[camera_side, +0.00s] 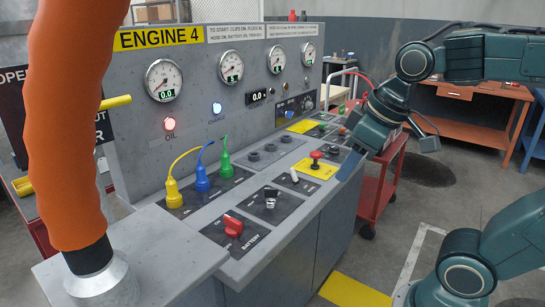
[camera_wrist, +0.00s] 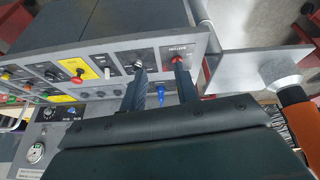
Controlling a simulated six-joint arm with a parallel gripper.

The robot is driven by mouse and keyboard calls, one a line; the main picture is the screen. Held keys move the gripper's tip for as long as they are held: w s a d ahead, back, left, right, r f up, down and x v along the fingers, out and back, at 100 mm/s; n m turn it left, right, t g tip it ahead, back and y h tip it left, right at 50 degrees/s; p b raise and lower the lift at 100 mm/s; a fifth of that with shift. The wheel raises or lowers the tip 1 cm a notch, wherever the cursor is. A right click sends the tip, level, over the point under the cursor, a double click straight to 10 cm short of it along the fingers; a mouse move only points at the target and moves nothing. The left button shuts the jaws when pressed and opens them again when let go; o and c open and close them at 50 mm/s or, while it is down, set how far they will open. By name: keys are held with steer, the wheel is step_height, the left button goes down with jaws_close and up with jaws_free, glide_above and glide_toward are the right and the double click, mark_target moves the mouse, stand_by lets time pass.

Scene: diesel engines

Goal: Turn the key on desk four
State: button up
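The desk marked ENGINE 4 (camera_side: 160,38) fills the middle of the side view. Its key switch, with a silver and dark key (camera_side: 270,193), sits on a black plate on the sloped top, beyond the red battery switch (camera_side: 233,226). In the wrist view the key (camera_wrist: 138,66) shows by the left fingertip and the red battery switch (camera_wrist: 177,60) by the right one; the fingers partly cover that area. My gripper (camera_wrist: 160,70) has its two fingers apart, with nothing between them that it holds. In the side view my gripper (camera_side: 352,160) is right of the key, above the desk's front edge.
Yellow (camera_side: 174,193), blue (camera_side: 201,178) and green (camera_side: 225,164) plugs with cables stand behind the switches. A red button (camera_side: 316,157) on a yellow plate lies farther along. An orange hose (camera_side: 75,120) rises at the left. A red cart (camera_side: 380,185) stands behind my gripper.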

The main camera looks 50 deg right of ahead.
steer(key=w+d+r+n+g, duration=0.1)
steer(key=w+d+n, duration=0.1)
steer(key=w, duration=0.5)
steer(key=n+g, duration=0.4)
steer(key=n, duration=0.1)
glide_above(271, 188)
step_height(271, 188, down, 9)
steer(key=shift+r, duration=0.15)
steer(key=shift+f, duration=6.9)
jaws_close()
